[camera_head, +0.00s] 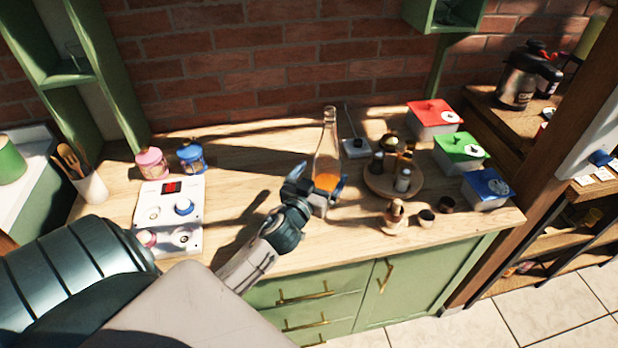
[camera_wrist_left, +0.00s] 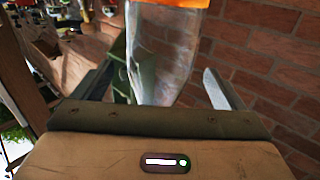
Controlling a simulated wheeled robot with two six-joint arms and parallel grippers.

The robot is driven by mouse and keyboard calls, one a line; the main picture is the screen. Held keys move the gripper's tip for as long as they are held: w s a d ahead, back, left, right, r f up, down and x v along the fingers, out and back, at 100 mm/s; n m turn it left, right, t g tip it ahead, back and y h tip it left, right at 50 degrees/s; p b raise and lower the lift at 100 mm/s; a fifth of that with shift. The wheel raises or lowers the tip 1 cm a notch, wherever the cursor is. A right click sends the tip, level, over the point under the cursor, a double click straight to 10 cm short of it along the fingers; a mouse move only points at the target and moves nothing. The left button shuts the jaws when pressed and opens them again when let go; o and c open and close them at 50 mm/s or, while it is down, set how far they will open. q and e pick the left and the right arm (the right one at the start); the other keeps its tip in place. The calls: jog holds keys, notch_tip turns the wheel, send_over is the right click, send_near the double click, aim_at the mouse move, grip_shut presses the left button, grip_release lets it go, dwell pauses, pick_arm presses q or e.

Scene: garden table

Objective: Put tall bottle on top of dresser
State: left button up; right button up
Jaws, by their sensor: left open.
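The tall bottle (camera_head: 328,148) is clear glass with a long neck and an orange band low on its body. It looks upright over the wooden top (camera_head: 240,145) of the green dresser (camera_head: 345,300). My left gripper (camera_head: 317,184) is open, with a finger on each side of the bottle's lower part. In the left wrist view the bottle (camera_wrist_left: 165,50) is between the two spread fingers, with a gap visible at the right finger. The gripper hides the bottle's base, so I cannot tell whether it touches the wood. My right gripper is not in view.
Right of the bottle are a round tray (camera_head: 378,190) with small jars, and red (camera_head: 433,120), green (camera_head: 460,153) and blue (camera_head: 487,190) lidded boxes. Left are a white panel (camera_head: 168,205), a pink jar (camera_head: 151,162) and a blue jar (camera_head: 191,157). A brick wall (camera_head: 260,60) stands behind.

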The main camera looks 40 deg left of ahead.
pick_arm(q)
jog(key=s+d+b, duration=0.1)
jog(key=s+b, duration=0.1)
jog(key=s, duration=0.5)
jog(key=shift+s+d, duration=0.25)
jog(key=shift+s, duration=0.1)
